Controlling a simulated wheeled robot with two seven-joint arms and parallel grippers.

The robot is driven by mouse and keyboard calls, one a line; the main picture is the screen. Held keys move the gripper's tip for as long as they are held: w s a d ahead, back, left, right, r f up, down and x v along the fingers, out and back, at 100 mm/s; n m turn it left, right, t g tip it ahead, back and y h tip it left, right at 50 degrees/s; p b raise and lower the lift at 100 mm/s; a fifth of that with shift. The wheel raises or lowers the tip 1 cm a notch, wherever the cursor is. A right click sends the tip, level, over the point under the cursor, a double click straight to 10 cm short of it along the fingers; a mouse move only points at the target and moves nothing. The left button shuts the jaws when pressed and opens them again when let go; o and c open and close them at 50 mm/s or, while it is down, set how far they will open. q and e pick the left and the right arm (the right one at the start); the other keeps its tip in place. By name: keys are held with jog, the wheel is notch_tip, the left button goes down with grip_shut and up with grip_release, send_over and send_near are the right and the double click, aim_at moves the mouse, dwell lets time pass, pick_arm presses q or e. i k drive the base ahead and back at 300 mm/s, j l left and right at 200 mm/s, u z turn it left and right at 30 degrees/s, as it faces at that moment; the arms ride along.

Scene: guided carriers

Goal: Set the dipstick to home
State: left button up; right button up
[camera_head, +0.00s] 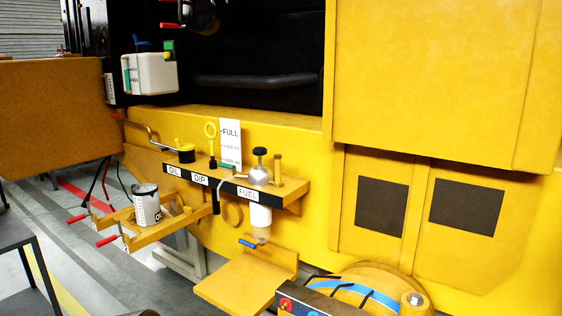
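The dipstick (211,131) has a yellow ring handle and stands upright at the shelf (292,190) on the yellow machine, above the DIP label (200,181). Its lower part meets a dark collar at the shelf; how deep it sits cannot be told. A dark tube (216,203) hangs under the shelf below it. A white card (230,140) reading FULL stands just right of the ring. Neither of my grippers can be made out in this view.
A yellow-topped black cap (186,152) stands by the OIL label, and a silver filter part (260,172) by FUEL. A can (146,205) sits on a lower-left bracket (160,232). A white container (150,73) hangs upper left. An empty yellow ledge (245,280) juts out below.

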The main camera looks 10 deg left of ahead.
aim_at(212, 138)
jog(key=i+j+z, duration=0.1)
jog(key=j+z, duration=0.15)
jog(key=j, duration=0.25)
jog(key=j+z, duration=0.2)
jog(key=j, duration=0.35)
jog(key=j+z, duration=0.25)
jog(key=j, duration=0.25)
jog(key=j+z, duration=0.2)
jog(key=j, duration=0.35)
jog(key=k+j+z, duration=0.25)
jog(key=j, duration=0.25)
jog(key=j+z, duration=0.25)
jog(key=j, duration=0.3)
